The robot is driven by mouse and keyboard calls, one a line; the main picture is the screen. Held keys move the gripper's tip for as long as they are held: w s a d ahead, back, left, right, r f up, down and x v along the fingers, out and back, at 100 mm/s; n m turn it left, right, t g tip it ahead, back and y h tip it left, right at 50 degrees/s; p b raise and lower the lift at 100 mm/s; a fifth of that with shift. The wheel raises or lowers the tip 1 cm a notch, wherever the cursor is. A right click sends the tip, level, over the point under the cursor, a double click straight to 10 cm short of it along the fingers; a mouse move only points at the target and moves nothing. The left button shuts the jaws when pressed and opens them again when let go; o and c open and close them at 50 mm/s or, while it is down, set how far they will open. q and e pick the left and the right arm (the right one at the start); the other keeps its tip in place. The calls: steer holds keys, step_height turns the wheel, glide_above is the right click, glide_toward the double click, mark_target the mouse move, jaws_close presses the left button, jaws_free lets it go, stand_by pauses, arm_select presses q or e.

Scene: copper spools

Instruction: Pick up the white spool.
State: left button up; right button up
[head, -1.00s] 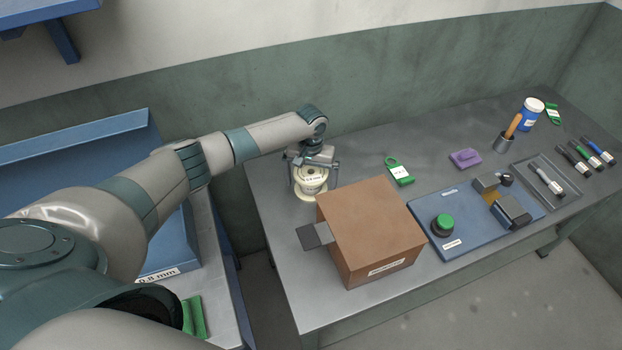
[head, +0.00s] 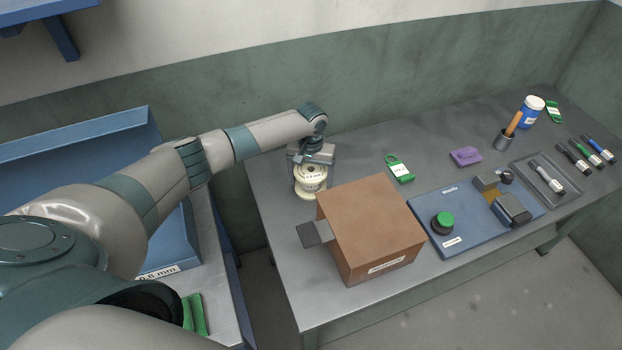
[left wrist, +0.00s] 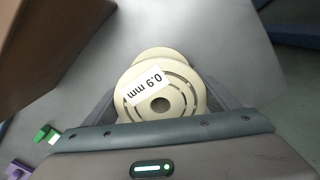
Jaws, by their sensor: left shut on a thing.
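The white spool (head: 311,186) is cream-coloured and stands upright on the grey table, left of the brown box. In the left wrist view the spool (left wrist: 182,78) shows its top flange with a label reading 0.9 mm and a centre hole. My left gripper (head: 311,168) is directly above and around the spool, shut on it from both sides. In the left wrist view the dark fingers (left wrist: 164,105) flank the spool. Whether the spool's base touches the table is hard to tell. My right gripper is not in view.
A brown box (head: 370,225) with a grey flap stands close right of the spool. Beyond it lie a green tag (head: 399,169), a purple block (head: 465,156), and a blue board (head: 470,235) with a green button. A blue bin (head: 170,245) stands left, across a gap.

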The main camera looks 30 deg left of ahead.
arm_select(q)
step_height(320, 180, up, 10)
steer(key=shift+r+b, duration=0.1)
steer(key=shift+b, duration=1.05)
